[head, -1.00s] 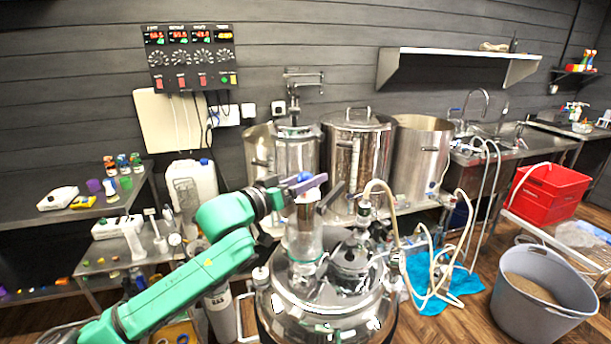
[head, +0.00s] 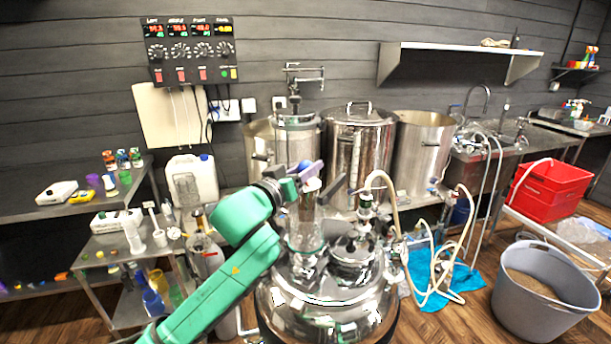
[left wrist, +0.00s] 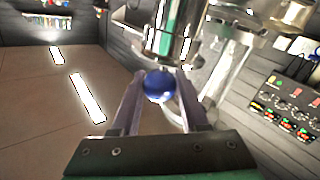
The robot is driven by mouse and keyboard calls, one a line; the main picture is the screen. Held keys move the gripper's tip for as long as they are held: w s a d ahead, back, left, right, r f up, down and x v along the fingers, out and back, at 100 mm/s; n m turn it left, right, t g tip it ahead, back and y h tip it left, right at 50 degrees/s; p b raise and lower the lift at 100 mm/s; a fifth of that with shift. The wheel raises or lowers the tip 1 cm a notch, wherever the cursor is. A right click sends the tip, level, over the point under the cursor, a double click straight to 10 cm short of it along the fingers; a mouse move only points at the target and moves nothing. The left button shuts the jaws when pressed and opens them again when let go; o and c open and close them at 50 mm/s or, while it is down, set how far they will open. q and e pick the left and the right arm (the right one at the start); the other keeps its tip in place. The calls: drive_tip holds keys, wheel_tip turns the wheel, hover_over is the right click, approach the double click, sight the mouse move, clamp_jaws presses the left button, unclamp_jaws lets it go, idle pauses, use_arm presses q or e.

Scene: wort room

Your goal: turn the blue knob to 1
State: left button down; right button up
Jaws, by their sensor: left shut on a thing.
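The blue knob (head: 304,166) is small and round in the head view, at the top of the upright glass and metal fitting (head: 306,232) on the steel vessel (head: 325,305). My left gripper (head: 318,178) is at the knob, its green arm coming in from the lower left. In the left wrist view the blue knob (left wrist: 158,87) sits between the two fingers of my left gripper (left wrist: 160,80), which is shut on it. The fingers partly hide the knob in the head view. I cannot make out a scale or the mark 1. My right gripper is not in view.
Steel kettles (head: 358,150) stand behind the vessel. Pale hoses (head: 440,270) run to its right above a blue cloth (head: 425,285). A grey tub (head: 545,315) stands at the lower right. A small steel cart (head: 105,250) is at the left.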

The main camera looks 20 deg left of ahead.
use_arm(q)
drive_tip(key=n+y+b, duration=0.1)
drive_tip(key=n+y, duration=0.1)
drive_tip(key=n+y+b, duration=0.1)
drive_tip(key=y, duration=0.2)
drive_tip(key=shift+d+f+n+t+y, duration=0.2)
drive_tip(key=shift+n+t+y, duration=0.1)
drive_tip(key=shift+n, duration=0.1)
drive_tip(key=n+g+y+b, duration=0.1)
drive_tip(key=n+y+b, duration=0.2)
drive_tip(key=y, duration=0.2)
drive_tip(key=n+g+y+b, duration=0.1)
drive_tip(key=n+y, duration=0.1)
drive_tip(key=y, duration=0.1)
drive_tip(key=shift+r+n+g+y+b, duration=0.2)
drive_tip(key=shift+n+g+y+b, duration=0.3)
drive_tip(key=shift+n+g+y, duration=0.6)
drive_tip(key=shift+r+n+g+y, duration=0.1)
drive_tip(key=shift+n+g+y, duration=0.3)
drive_tip(key=shift+y, duration=0.3)
drive_tip(key=shift+r+n+g+y+p, duration=0.2)
drive_tip(key=shift+n+g+y+p, duration=0.3)
drive_tip(key=shift+n+g+y, duration=0.4)
drive_tip(key=shift+a+n+g+y+p, duration=0.1)
drive_tip(key=shift+n+g+y+p, duration=1.05)
drive_tip(key=shift+g, duration=0.65)
drive_tip(key=shift+f+n, duration=0.15)
drive_tip(key=shift+n, duration=0.1)
